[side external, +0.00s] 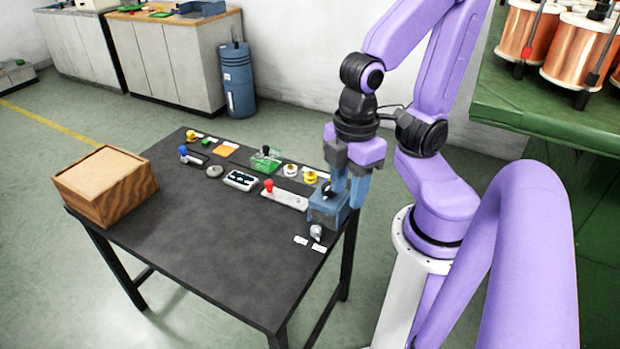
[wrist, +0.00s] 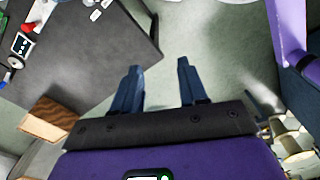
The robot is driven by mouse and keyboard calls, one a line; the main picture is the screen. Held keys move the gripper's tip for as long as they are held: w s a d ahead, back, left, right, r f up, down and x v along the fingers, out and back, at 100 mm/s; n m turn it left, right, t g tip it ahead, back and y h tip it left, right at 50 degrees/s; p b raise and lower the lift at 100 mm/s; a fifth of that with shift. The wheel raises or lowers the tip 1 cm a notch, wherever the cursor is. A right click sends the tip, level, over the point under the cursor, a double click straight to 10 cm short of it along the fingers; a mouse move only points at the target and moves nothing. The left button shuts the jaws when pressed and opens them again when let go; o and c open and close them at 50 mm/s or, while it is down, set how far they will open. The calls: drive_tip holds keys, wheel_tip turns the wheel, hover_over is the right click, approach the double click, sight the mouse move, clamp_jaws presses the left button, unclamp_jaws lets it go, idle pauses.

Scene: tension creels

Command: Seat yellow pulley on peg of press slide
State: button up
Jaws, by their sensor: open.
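A small yellow piece (side external: 310,177), which looks like the yellow pulley, sits near the table's far right edge in the side view. A blue block (side external: 322,208) with a dark round part on it stands at the right edge of the table; I cannot tell whether it is the press slide, and no peg shows clearly. My gripper (side external: 349,196) is beside this block, over the table's right edge, with its blue fingers pointing down. In the wrist view my gripper (wrist: 160,68) is open, with only floor between its fingers.
A wooden box (side external: 106,192) stands on the table's left end. A red-knobbed plate (side external: 285,197), a green fixture (side external: 265,160), a blue-knobbed piece (side external: 184,153) and other small parts line the far side. The black tabletop (side external: 215,240) is clear in the middle and front.

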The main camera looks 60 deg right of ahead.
drive_tip(key=o, duration=0.7)
drive_tip(key=shift+c, duration=0.2)
drive_tip(key=w+d+f+n+t+h, duration=0.1)
drive_tip(key=w+d+f, duration=0.15)
drive_tip(key=w, duration=0.45)
drive_tip(key=w+d+f+n+h, duration=0.1)
drive_tip(key=w+d, duration=0.3)
drive_tip(key=w, duration=0.3)
drive_tip(key=w+d+f+n+t+h, duration=0.1)
drive_tip(key=w+d+f+h, duration=0.15)
drive_tip(key=w, duration=0.55)
drive_tip(key=n+g, duration=0.1)
drive_tip(key=n, duration=0.4)
hover_over(310, 173)
drive_tip(key=s+a, duration=0.2)
drive_tip(key=a, duration=0.6)
wheel_tip(310, 173, down, 12)
drive_tip(key=shift+h, duration=0.25)
drive_tip(key=x, duration=1.7)
drive_tip(key=shift+s+f, duration=0.1)
drive_tip(key=shift+s, duration=0.1)
